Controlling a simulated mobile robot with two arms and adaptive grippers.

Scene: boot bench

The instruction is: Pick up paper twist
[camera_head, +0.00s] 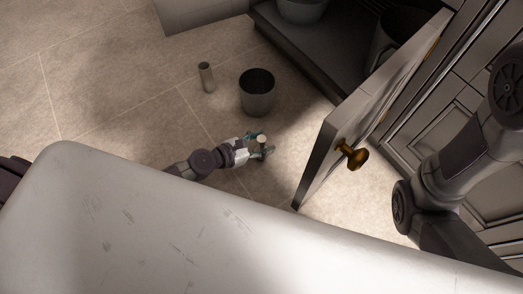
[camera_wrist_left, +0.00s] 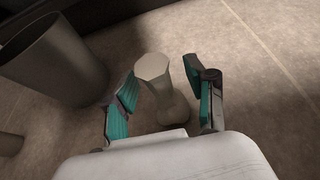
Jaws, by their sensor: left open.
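The paper twist is probably the pale, waisted piece (camera_wrist_left: 160,88) standing upright on the floor in the left wrist view. Its pale top (camera_head: 261,139) also shows in the head view, at my left gripper. My left gripper (camera_head: 267,150) is low over the floor. In the left wrist view my left gripper (camera_wrist_left: 160,95) has its teal-padded fingers open, one on each side of the piece. A gap shows on the right side; on the left the finger looks close, and I cannot tell if it touches. My right gripper is not in view.
A grey bin (camera_head: 257,92) stands just beyond my left gripper, with a small cylinder (camera_head: 206,77) left of it. An open cabinet door (camera_head: 352,115) with a brass knob (camera_head: 353,156) stands to the right. A white surface (camera_head: 200,235) fills the front. Floor at left is clear.

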